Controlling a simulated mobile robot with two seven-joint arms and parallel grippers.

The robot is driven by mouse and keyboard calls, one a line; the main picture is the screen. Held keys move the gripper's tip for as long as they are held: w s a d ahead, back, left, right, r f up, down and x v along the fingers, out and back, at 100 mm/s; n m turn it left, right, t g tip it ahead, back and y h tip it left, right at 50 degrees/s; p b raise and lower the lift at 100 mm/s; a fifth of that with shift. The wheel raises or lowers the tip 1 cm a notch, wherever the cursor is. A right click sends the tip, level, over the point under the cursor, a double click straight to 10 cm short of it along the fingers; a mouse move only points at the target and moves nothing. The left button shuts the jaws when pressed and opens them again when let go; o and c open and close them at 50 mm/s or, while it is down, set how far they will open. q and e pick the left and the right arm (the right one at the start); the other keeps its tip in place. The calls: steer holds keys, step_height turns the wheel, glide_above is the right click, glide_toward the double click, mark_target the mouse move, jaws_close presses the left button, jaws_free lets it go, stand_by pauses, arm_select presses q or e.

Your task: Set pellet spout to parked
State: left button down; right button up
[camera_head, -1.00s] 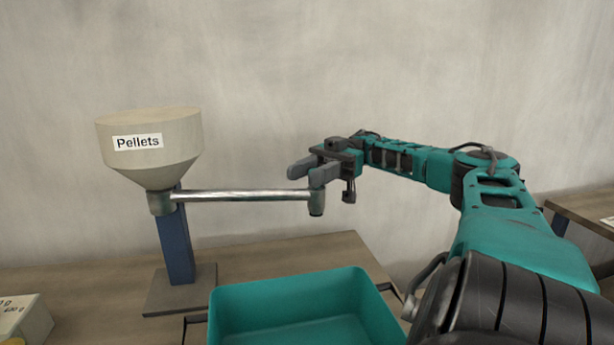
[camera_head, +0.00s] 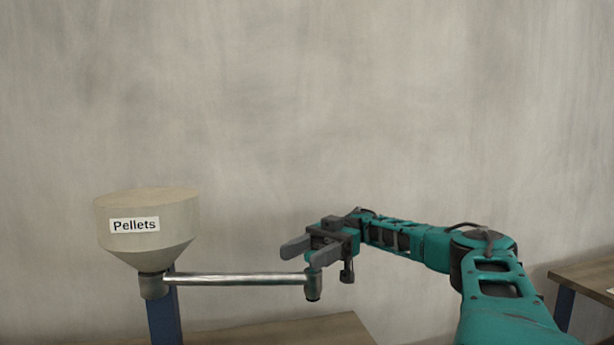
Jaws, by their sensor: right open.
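The pellet hopper (camera_head: 148,228) is a beige funnel labelled "Pellets" at the left, on a blue post (camera_head: 165,318). Its spout (camera_head: 235,279) is a metal tube running right from the hopper's base, with a short downward nozzle (camera_head: 313,284) at its end. My right gripper (camera_head: 297,250) is open, its grey fingers pointing left toward the hopper. One finger is just above or against the nozzle's top; I cannot tell if they touch. The other finger is a little to the left. My left gripper is not in view.
A wooden table (camera_head: 300,330) shows below the spout, and another table edge (camera_head: 585,280) stands at the far right. A plain grey wall fills the background.

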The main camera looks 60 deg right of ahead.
arm_select(q)
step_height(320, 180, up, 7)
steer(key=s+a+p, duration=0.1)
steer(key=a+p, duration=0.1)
steer(key=p, duration=0.7)
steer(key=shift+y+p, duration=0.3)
steer(key=shift+p, duration=0.1)
arm_select(e)
step_height(320, 180, up, 19)
steer(key=shift+r, duration=0.15)
steer(key=shift+c, duration=0.4)
